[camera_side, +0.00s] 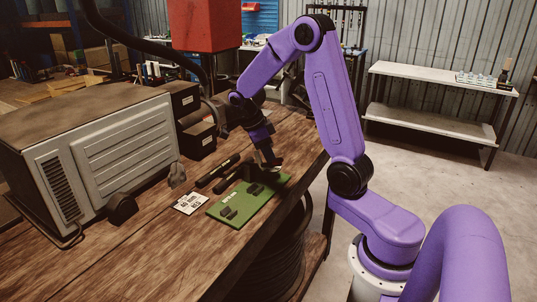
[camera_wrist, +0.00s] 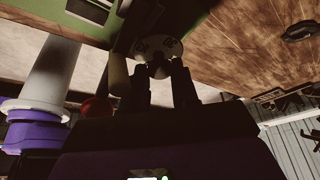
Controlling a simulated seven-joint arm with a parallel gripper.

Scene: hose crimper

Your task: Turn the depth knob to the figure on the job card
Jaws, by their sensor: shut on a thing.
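The green board (camera_side: 222,207) lies on the bench with several dark parts and a small white label on it. My gripper (camera_side: 268,163) points down at the board's far end. In the wrist view, my gripper (camera_wrist: 162,74) has its two dark fingers shut on a round grey disc with dark marks, which looks like the depth knob (camera_wrist: 157,46). Its figures and pointer cannot be read. In the side view the knob is mostly hidden by the fingers. The white job card (camera_side: 189,203) lies flat left of the board; its print is too small to read.
Two dark rod-like tools (camera_side: 217,174) lie just left of my gripper. A large grey machine (camera_side: 112,150) and black bins (camera_side: 186,100) stand along the bench's left. In the wrist view, a yellowish cylinder (camera_wrist: 118,76) and a red part (camera_wrist: 96,108) are close left of the fingers.

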